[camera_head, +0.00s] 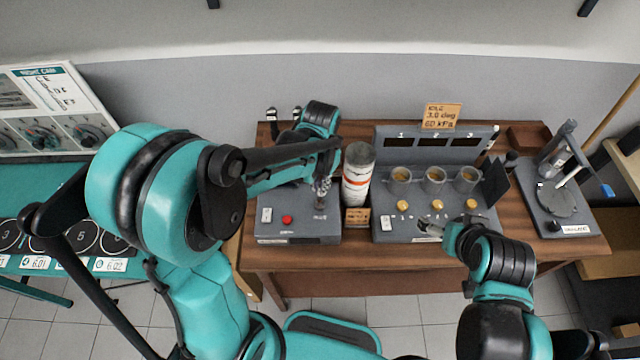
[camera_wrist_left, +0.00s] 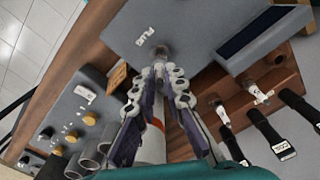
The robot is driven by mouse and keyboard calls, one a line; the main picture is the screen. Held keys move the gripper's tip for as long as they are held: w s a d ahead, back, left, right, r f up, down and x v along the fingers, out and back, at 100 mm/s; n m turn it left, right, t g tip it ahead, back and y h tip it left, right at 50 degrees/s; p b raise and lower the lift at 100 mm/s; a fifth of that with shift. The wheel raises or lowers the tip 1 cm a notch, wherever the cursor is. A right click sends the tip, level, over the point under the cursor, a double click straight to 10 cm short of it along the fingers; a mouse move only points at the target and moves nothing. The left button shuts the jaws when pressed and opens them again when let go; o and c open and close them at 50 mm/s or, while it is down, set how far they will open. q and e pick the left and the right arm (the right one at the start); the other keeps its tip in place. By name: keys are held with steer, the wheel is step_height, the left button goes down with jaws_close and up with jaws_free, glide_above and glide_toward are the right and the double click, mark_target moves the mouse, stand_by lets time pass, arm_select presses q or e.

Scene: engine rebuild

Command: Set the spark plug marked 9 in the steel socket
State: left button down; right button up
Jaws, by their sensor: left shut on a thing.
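My left gripper (camera_head: 322,187) points down over the grey box with a red button (camera_head: 270,235). In the left wrist view its fingers (camera_wrist_left: 162,68) are closed together on a small thing, probably a spark plug, mostly hidden between the tips. A small grey metal piece (camera_wrist_left: 162,50) shows at the tips, by the box's "PLUG" lettering; I cannot tell whether it is the plug's end or the steel socket. No mark 9 is readable. My right gripper (camera_head: 430,228) is at the front edge of the three-cup unit (camera_head: 388,150); its jaws are unclear.
A white cylinder with a red band (camera_head: 358,170) stands right of the left gripper. Small white-and-metal pieces (camera_wrist_left: 222,112) and black tagged handles (camera_wrist_left: 268,135) are in the left wrist view. A grey stand (camera_head: 565,225) is at the right of the wooden table (camera_head: 350,255).

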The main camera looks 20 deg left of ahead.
arm_select(q)
steer(key=shift+f+b, duration=1)
steer(key=shift+b, duration=0.15)
stand_by(1.1)
steer(key=c, duration=1.5)
jaws_free()
steer(key=shift+r, duration=0.1)
steer(key=shift+r+p, duration=2.8)
steer(key=shift+r, duration=0.9)
